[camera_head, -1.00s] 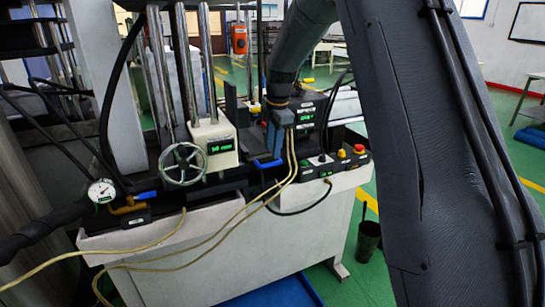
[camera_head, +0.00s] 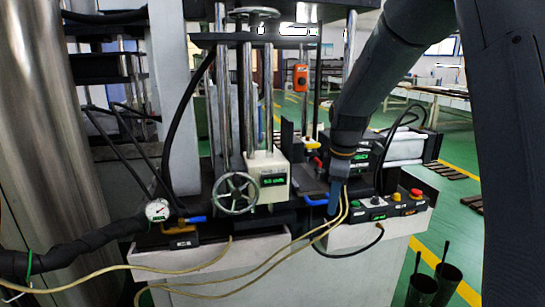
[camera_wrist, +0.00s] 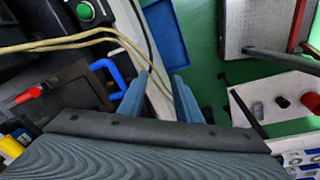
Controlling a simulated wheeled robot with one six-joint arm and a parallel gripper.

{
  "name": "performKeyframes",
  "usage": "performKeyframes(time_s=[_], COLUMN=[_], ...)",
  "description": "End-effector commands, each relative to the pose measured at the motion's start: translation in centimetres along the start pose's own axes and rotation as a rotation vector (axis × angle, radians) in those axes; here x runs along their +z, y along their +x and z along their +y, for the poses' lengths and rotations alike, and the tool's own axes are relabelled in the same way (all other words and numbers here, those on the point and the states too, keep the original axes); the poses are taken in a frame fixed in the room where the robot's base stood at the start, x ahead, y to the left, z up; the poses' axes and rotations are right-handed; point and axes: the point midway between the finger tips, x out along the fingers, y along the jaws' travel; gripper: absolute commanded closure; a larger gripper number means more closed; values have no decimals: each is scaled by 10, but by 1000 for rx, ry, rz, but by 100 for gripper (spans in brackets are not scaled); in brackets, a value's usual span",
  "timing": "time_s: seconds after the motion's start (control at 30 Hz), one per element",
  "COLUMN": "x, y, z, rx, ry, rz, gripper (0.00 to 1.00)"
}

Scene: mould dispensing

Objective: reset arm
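My arm comes down from the upper right of the head view. Its blue-fingered gripper (camera_head: 335,198) points downward in front of the machine's bench, near a blue lever handle (camera_head: 315,201). In the wrist view my gripper (camera_wrist: 160,75) shows two blue fingers set apart with nothing held between them. The blue handle (camera_wrist: 108,72) lies just left of the fingers there. Yellowish hoses (camera_head: 300,240) pass close by the gripper; in the head view I cannot tell whether they touch it.
The machine has a handwheel (camera_head: 235,193), a pressure gauge (camera_head: 158,210) and a control box with a red button (camera_head: 416,193). Dark cylindrical containers (camera_head: 447,284) stand on the floor at right. Green floor is open beyond. A blue tray (camera_wrist: 166,37) lies below in the wrist view.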

Motion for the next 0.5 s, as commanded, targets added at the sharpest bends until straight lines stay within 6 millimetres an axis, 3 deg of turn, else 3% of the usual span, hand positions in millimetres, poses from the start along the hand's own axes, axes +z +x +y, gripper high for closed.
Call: performKeyframes(time_s=[0.03, 0.3, 0.5], x=[8, 47, 73], y=[3, 22, 34], z=[-24, -142, -218], rx=[-8, -28, -31], ry=[103, 702, 1057], rz=[-6, -42, -70], gripper=[69, 69, 69])
